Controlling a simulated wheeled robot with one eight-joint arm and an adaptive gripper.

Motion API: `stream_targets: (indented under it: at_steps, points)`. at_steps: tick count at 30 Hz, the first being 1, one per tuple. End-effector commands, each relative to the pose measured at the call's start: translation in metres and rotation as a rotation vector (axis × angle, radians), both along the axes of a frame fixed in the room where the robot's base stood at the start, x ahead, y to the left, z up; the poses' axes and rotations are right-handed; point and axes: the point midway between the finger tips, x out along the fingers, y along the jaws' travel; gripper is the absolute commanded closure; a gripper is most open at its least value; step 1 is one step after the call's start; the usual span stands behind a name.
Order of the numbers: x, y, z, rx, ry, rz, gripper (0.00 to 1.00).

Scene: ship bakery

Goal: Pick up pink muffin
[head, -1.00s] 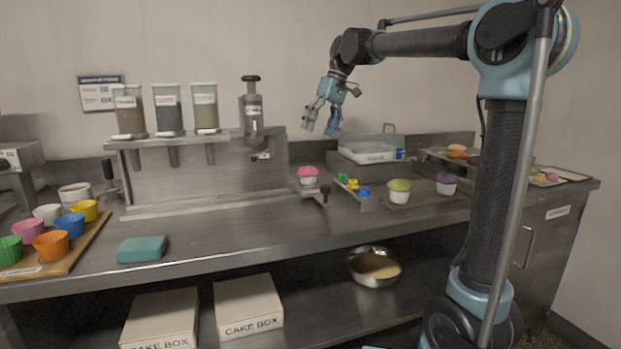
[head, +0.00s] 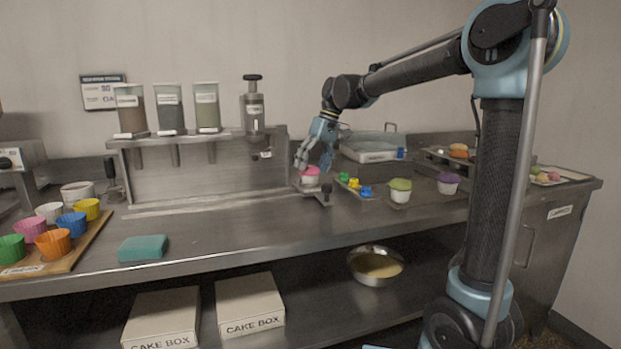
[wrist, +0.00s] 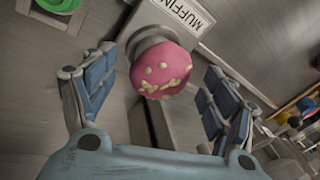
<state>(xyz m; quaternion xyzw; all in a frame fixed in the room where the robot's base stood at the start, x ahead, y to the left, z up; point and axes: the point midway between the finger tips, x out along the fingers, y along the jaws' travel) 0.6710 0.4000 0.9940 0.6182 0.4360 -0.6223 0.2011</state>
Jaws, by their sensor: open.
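The pink muffin (head: 310,174) stands upright in a pale cup on a small metal stand on the counter. In the wrist view the pink muffin (wrist: 160,69) shows its pink top with pale bits, between the two fingers and a little beyond them. My gripper (head: 314,166) is open, pointing down at the muffin, with its fingers around the muffin's top. In the wrist view my gripper (wrist: 155,85) has both blue-padded fingers spread, with gaps on both sides of the muffin. I cannot tell whether a finger touches it.
A green-topped muffin (head: 400,190) and a purple-topped muffin (head: 448,183) stand to the right. Small coloured pieces (head: 354,187) lie just right of the stand. A dispenser rack (head: 200,135) is close on the left. The counter front (head: 270,220) is clear.

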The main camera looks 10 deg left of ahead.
Motion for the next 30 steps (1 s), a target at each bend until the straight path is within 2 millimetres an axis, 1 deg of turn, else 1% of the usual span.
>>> stream_targets:
  at_steps: [1,4,12,15,17,18,27,30]
  points:
    - [-0.0013,0.0022,-0.0054,0.0,0.0,0.001,0.21]
    - [-0.0022,0.0041,-0.0117,0.0,0.0,0.0,0.21]
    - [-0.0024,0.0046,-0.0134,0.0,0.0,0.0,0.21]
    - [-0.0024,0.0047,-0.0134,0.0,0.0,0.0,0.43]
    - [-0.0025,0.0047,-0.0134,0.0,0.0,0.0,0.55]
    - [-0.0025,0.0048,-0.0134,0.0,0.0,0.0,0.58]
    - [-0.0028,0.0054,-0.0132,-0.001,0.0,0.001,0.58]
    - [-0.003,0.0055,-0.0101,-0.001,0.0,0.001,0.58]
